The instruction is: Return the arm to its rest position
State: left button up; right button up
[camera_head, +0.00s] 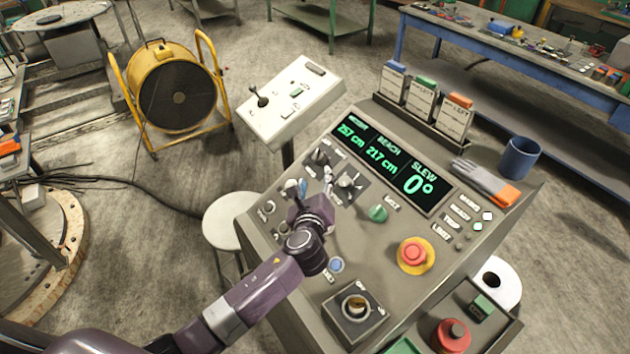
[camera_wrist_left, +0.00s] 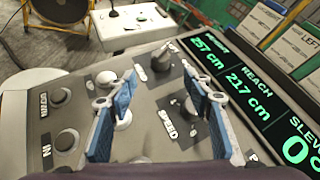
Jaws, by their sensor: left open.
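My left arm comes in from the lower left in the head view. My left gripper (camera_head: 312,190) is over the left part of the grey control console (camera_head: 300,262), near its knobs. In the left wrist view the gripper (camera_wrist_left: 160,110) shows its two blue-padded fingers wide apart, with nothing held between them. A white-topped knob (camera_wrist_left: 122,118) stands close to the left finger, and the speed knob (camera_wrist_left: 192,108) is close to the right finger. I cannot tell whether either finger touches a knob. My right gripper is in neither view.
The console has a lit display (camera_head: 390,165), a red emergency button (camera_head: 414,254), a key switch (camera_head: 355,306) and a green knob (camera_head: 378,213). A white joystick box (camera_head: 291,101) stands behind.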

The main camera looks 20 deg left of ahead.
pick_arm(q)
jog(key=s+a+f+n+g, duration=0.25)
jog(key=s+f+n, duration=0.25)
jog(key=s+n, duration=0.4)
jog(key=s+a+f+n+g, duration=0.1)
jog(key=s+f+n+g, duration=0.5)
jog(key=s, duration=0.6)
jog(key=s+d+r+n+g+h, duration=0.1)
jog(key=s+n+h, duration=0.1)
jog(key=s+n, duration=0.5)
jog(key=s+d+r+n+g+h, duration=0.1)
jog(key=s+n+g+h, duration=0.15)
jog(key=s, duration=0.85)
notch_tip(320, 180, down, 36)
jog(key=s+b, duration=0.2)
jog(key=b, duration=0.6)
jog(key=s+a+f+g+b, duration=0.1)
jog(key=s+f+b, duration=0.2)
jog(key=s+f, duration=0.5)
jog(key=s+a+f+b, duration=0.1)
jog(key=s+f+b, duration=0.2)
jog(key=s+f, duration=0.5)
notch_tip(320, 180, down, 5)
jog(key=shift+s+a+r+g+y, duration=0.1)
jog(key=shift+s+a+g+y, duration=0.15)
jog(key=shift+a+g+y, duration=0.15)
